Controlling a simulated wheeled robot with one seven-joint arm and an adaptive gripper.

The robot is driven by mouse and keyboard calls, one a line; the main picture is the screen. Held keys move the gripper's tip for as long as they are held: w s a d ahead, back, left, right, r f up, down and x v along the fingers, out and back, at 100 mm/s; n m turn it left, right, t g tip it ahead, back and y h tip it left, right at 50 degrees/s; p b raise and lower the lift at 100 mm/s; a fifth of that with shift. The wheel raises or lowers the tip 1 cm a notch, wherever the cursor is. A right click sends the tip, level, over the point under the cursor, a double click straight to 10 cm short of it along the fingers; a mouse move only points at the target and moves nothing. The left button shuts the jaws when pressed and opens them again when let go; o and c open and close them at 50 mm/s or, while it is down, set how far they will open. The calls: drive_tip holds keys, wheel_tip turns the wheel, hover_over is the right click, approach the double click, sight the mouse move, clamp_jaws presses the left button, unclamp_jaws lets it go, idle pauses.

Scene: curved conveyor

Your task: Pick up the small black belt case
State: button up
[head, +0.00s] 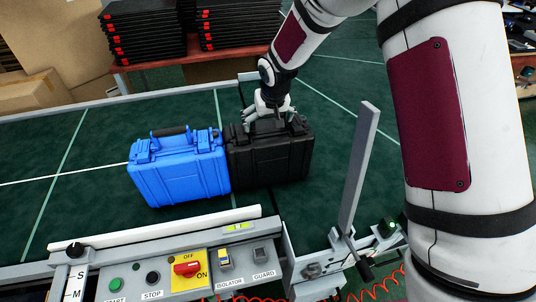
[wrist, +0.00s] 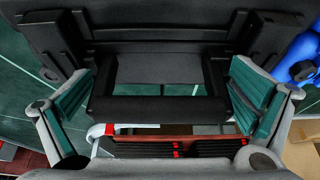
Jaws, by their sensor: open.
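The small black belt case (head: 270,160) stands upright on the green conveyor, directly beside a blue case (head: 182,172). My gripper (head: 270,121) is open above the top of the black case, with its fingers pointing down. In the wrist view the black case (wrist: 170,35) fills the upper middle, and its handle (wrist: 158,108) lies between my two spread finger pads (wrist: 160,92). A gap shows between each pad and the handle. Whether a fingertip touches the case top cannot be told.
The control panel (head: 160,280) and a grey upright post (head: 360,165) stand in front of the conveyor. The blue case is close on the black case's left. Stacked black cases (head: 240,25) stand on a red table behind. The belt (head: 70,150) left of the blue case is clear.

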drive_tip(key=c, duration=1.6)
drive_tip(key=shift+w+r, duration=0.1)
drive_tip(key=shift+r, duration=0.05)
drive_tip(key=shift+c, duration=0.3)
